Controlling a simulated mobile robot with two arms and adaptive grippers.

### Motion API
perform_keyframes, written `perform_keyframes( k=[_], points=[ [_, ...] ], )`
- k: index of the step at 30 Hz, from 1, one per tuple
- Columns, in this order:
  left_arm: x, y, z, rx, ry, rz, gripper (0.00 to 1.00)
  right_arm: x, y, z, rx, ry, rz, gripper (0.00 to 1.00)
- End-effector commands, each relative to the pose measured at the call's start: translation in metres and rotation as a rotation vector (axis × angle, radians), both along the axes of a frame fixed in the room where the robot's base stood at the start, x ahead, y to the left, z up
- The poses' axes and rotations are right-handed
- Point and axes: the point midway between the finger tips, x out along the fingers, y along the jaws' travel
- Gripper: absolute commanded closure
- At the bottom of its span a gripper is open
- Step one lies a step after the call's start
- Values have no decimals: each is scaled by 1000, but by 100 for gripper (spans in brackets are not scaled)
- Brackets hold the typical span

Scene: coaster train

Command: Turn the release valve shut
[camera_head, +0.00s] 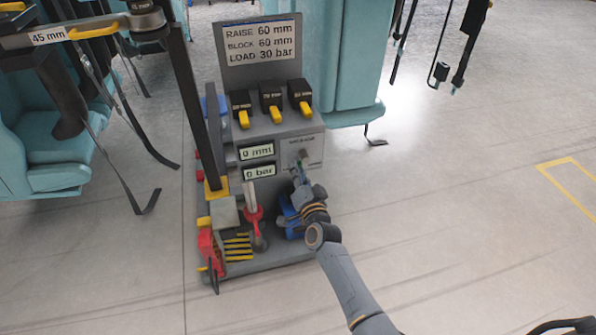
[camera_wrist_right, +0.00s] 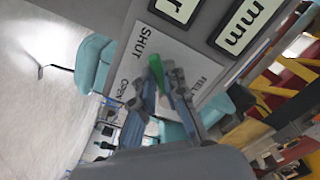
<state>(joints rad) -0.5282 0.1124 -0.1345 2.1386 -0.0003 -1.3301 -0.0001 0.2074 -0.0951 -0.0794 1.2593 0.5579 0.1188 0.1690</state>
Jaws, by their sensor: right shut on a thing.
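The release valve is on a light panel (camera_head: 303,150) on the right of the console's front. In the right wrist view the panel (camera_wrist_right: 182,52) carries the labels SHUT, OPEN and a partly hidden REL... label. The valve's green lever (camera_wrist_right: 155,68) shows there between the fingers of my right gripper (camera_wrist_right: 158,88). In the head view my right gripper (camera_head: 298,176) reaches up to the panel from below and is shut on the lever. The fingers cover part of the lever, so I cannot tell its exact setting. My left gripper is not in view.
The displays read 0 mm (camera_head: 256,152) and 0 bar (camera_head: 259,171). A sign (camera_head: 258,40) stands above several yellow-handled black blocks. A red-handled lever (camera_head: 254,214) and a red jack-like part (camera_head: 210,250) are at lower left. Teal seats (camera_head: 358,60) stand behind.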

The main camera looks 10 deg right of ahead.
Motion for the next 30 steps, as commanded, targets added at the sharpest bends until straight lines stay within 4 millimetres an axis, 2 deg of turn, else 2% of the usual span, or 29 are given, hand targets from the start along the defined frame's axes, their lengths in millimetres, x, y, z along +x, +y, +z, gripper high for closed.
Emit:
perform_keyframes(
  k=[5, 6, 9, 20, 26, 30],
  points=[
    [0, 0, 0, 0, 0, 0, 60, 0, 0, 0, 4, -1, -1, 100],
    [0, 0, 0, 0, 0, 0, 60, 0, 0, 0, 4, -1, -1, 82],
    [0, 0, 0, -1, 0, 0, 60, 0, 0, 0, 3, -1, -1, 65],
    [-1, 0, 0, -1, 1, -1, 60, -3, 0, 0, 1, -1, -1, 65],
    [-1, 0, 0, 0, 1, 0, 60, -29, -1, -1, 3, 1, -1, 65],
    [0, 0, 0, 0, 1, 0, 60, -58, -2, -1, 2, 2, -1, 65]
  ],
)
